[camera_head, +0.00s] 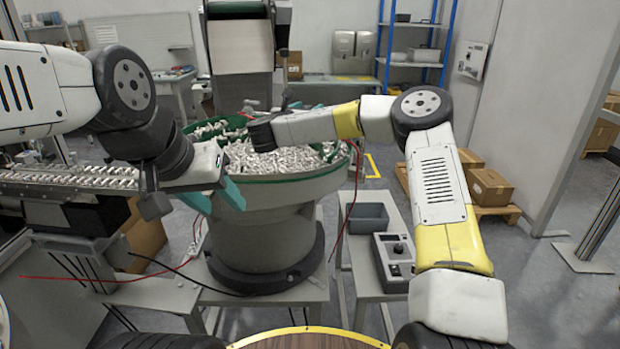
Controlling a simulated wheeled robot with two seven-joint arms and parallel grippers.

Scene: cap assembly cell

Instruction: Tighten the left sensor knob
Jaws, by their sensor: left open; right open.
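I cannot make out the left sensor knob clearly. A small dark block (155,206) with a thin stem shows at the right end of the feeder track (70,178), but I cannot tell what it is. My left gripper (214,196) is open, its teal fingertips apart, in front of the near left side of the feeder bowl (275,212). Nothing shows between the fingertips. My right arm reaches left across the bowl, and its dark wrist end is above the heap of caps.
The bowl holds many pale caps (290,158). A control box (396,256) with a dark knob and a grey bin (366,218) sit on a side stand. Red and black cables run near the bowl's base. Cardboard boxes (490,186) stand on a pallet at the right.

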